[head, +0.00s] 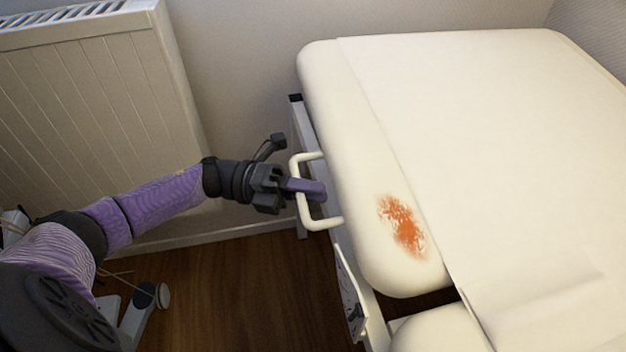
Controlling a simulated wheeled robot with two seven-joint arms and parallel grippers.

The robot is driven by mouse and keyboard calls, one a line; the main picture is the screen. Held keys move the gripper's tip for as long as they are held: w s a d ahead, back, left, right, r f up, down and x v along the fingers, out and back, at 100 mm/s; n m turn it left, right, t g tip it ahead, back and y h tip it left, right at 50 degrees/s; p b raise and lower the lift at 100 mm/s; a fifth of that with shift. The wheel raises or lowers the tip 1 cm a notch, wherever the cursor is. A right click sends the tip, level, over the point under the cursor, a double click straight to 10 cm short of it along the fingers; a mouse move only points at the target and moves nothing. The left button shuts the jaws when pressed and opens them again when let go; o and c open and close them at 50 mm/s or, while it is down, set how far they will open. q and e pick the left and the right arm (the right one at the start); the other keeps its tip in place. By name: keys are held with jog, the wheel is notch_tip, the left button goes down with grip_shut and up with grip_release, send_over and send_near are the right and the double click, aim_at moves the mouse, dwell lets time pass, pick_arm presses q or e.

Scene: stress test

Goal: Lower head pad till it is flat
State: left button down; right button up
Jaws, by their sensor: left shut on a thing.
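The head pad (345,130) is a cream padded section of the treatment table, with an orange-red stain near its lower left corner. A strip of white paper (480,130) covers most of it. A white U-shaped handle (298,212) sticks out from its left side. My left gripper (314,190) comes in from the left and is shut on the handle, with its purple fingers across the bar. The pad's edge stands apart from the lower pad (440,330), with a dark gap between them. I cannot tell the pad's exact tilt. My right gripper is out of view.
A white radiator (90,110) stands against the wall behind my left arm. The table's light metal frame (350,295) runs below the pad. Bare wooden floor (235,290) lies between my arm and the table.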

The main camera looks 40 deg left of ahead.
pick_arm(q)
jog(key=f, duration=0.1)
jog(key=f+n, duration=0.2)
jog(key=shift+s+d+f+t+h+b, duration=0.25)
jog(key=shift+f+t+h+b, duration=0.05)
jog(key=shift+b, duration=0.05)
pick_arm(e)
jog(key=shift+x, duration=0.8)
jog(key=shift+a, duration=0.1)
pick_arm(q)
jog(key=c, duration=0.6)
grip_release()
jog(key=shift+r, duration=0.1)
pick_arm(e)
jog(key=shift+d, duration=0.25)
pick_arm(q)
jog(key=shift+a, duration=0.1)
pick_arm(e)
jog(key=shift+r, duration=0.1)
